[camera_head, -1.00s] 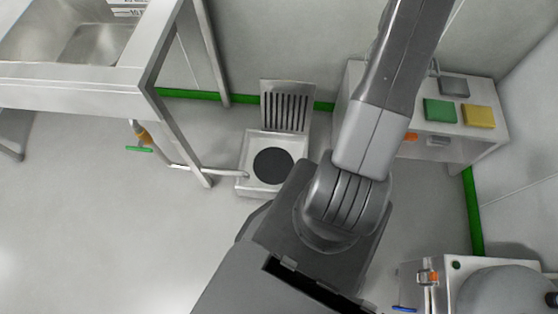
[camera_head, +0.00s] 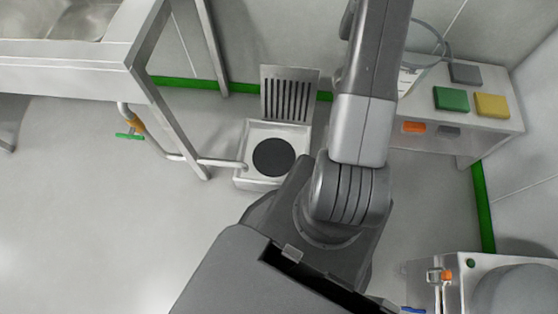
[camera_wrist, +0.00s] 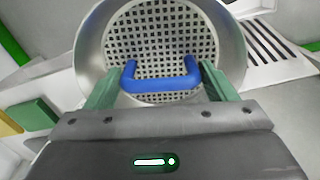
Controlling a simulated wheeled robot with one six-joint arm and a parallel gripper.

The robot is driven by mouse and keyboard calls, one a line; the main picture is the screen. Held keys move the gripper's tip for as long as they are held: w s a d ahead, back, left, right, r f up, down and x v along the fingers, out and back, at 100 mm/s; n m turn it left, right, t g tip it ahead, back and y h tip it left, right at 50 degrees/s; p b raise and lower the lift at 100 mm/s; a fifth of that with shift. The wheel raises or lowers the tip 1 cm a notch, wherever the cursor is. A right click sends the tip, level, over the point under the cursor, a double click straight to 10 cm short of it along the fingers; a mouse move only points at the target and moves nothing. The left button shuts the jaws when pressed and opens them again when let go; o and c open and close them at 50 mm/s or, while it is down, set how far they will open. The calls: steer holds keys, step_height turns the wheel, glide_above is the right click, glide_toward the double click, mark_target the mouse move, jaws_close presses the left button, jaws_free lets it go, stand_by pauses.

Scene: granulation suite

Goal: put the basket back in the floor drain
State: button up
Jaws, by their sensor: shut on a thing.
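My gripper (camera_wrist: 160,80) shows in the wrist view with its two green fingers shut on the blue handle (camera_wrist: 160,84) of the basket. The basket (camera_wrist: 160,30) is a round metal bowl with a perforated bottom, held in front of the wrist camera. In the head view my arm hides the gripper and the basket. The floor drain (camera_head: 244,178) is a square pale metal frame with a round dark opening, left of my arm in the head view. The slotted grate (camera_head: 290,76) stands upright at its back edge, by the wall.
A steel sink table (camera_head: 105,62) stands at the left, its pipe (camera_head: 218,162) running to the drain. A low bench (camera_head: 495,128) at the right bears coloured blocks and a clear round vessel (camera_head: 440,38). A machine (camera_head: 455,290) stands lower right. The floor at left is clear.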

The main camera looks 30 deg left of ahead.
steer(key=s+a+f+n+b, duration=0.2)
steer(key=s+a+f+b, duration=0.4)
steer(key=f, duration=0.7)
steer(key=s+a+f+n+b, duration=0.2)
steer(key=s+a+f+b, duration=0.2)
steer(key=a+f+b, duration=0.65)
steer(key=s+a+f+n+b, duration=0.3)
steer(key=s+a+f+b, duration=0.15)
steer(key=f, duration=1.15)
steer(key=f+b, duration=0.1)
steer(key=f, duration=0.5)
steer(key=f+b, duration=0.1)
steer(key=f, duration=0.2)
steer(key=shift+s+a+f+b, duration=0.1)
steer(key=shift+s+f+b, duration=0.25)
steer(key=shift+f, duration=0.2)
steer(key=o, duration=1.3)
steer(key=shift+r, duration=0.1)
step_height(320, 180, up, 12)
steer(key=p, duration=0.4)
steer(key=shift+r, duration=0.1)
